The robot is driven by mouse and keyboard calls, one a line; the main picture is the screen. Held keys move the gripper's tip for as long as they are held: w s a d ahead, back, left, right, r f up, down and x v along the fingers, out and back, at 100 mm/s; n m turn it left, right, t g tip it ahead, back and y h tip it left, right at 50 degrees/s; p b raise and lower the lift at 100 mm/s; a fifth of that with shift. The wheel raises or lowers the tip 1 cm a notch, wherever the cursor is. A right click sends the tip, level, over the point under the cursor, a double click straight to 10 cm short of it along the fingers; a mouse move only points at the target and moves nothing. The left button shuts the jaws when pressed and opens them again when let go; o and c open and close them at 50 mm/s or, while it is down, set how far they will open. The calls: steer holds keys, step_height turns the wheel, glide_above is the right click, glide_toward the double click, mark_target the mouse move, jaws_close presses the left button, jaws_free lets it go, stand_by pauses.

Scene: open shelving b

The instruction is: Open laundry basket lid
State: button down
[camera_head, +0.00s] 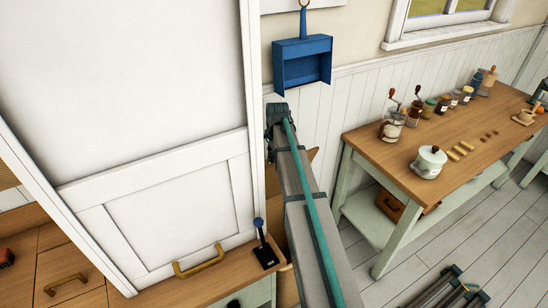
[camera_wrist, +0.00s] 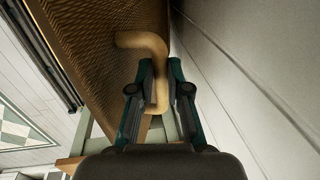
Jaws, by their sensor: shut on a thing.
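My gripper (camera_wrist: 160,88) is shut on the tan curved handle (camera_wrist: 142,42) in the wrist view. The handle's upper bend sticks out beyond the fingertips and its lower part shows between them. The handle lies against a brown woven panel (camera_wrist: 95,40), which looks like the laundry basket's lid and appears steeply angled in this view. I cannot tell how far the lid is open. In the head view my gripper and the handle are hidden. Only small brown pieces show beside my arm, and I cannot tell whether they are the basket.
A pale wall (camera_wrist: 235,60) runs close to the right of my gripper. In the head view a large white door (camera_head: 150,110) blocks the left. A wooden table (camera_head: 470,150) with jars and a pot (camera_head: 429,162) stands right. A blue dustpan (camera_head: 302,62) hangs above my arm.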

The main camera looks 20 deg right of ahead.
steer(key=shift+g, duration=0.4)
steer(key=w, duration=0.6)
steer(key=shift+a+r, duration=0.2)
steer(key=shift+r, duration=0.05)
steer(key=c, duration=1.1)
jaws_free()
steer(key=shift+c, duration=0.2)
